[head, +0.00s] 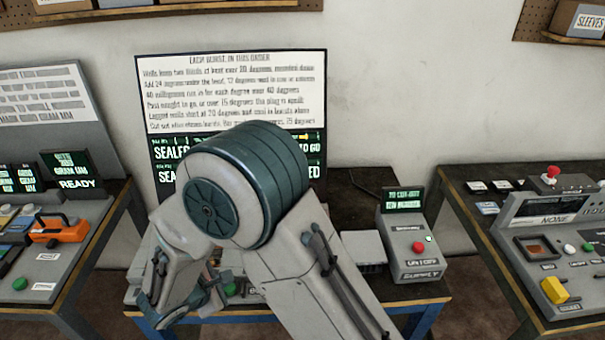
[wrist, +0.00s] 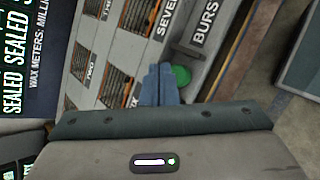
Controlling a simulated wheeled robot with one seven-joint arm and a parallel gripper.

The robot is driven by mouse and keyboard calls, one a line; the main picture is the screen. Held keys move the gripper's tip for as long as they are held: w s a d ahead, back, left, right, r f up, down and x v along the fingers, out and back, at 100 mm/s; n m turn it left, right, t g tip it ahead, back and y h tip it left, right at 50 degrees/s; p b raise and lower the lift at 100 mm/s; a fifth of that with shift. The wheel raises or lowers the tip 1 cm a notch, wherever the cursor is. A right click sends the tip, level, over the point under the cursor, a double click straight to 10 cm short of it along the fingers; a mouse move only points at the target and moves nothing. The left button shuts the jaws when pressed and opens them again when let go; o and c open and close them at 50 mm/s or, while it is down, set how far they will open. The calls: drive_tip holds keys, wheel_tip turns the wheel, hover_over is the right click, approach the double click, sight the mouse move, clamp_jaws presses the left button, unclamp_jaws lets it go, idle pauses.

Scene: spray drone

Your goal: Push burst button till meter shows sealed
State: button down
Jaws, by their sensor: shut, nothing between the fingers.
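The green burst button (wrist: 181,75) sits beside a label reading "BURS" in the wrist view, on a grey panel (wrist: 222,62). It also shows low in the head view (head: 231,289), beside my arm. My gripper (wrist: 157,84) is shut and empty, its blue fingertips right at the button and partly covering it; I cannot tell whether they touch. The dark meter board (wrist: 28,60) shows several green "SEALED" readings above the words "WAX METERS" in the wrist view. In the head view the board (head: 160,140) is largely hidden by my arm, with "TO GO" showing at its right.
Slotted panels with coils (wrist: 135,15) lie beside the button. A supply box (head: 418,245) with a red button stands on the right of the bench.

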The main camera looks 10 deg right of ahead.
sight(227, 291)
drive_tip(key=shift+f, duration=0.15)
idle(0.5)
drive_tip(key=shift+f+b, duration=0.35)
drive_tip(key=shift+b, duration=0.45)
drive_tip(key=shift+f+b, duration=0.5)
drive_tip(key=shift+b, duration=0.2)
idle(0.4)
drive_tip(key=shift+r, duration=0.1)
drive_tip(key=shift+r+p, duration=0.5)
drive_tip(key=shift+r, duration=0.4)
wheel_tip(227, 291, up, 6)
drive_tip(key=p, duration=0.3)
idle(0.6)
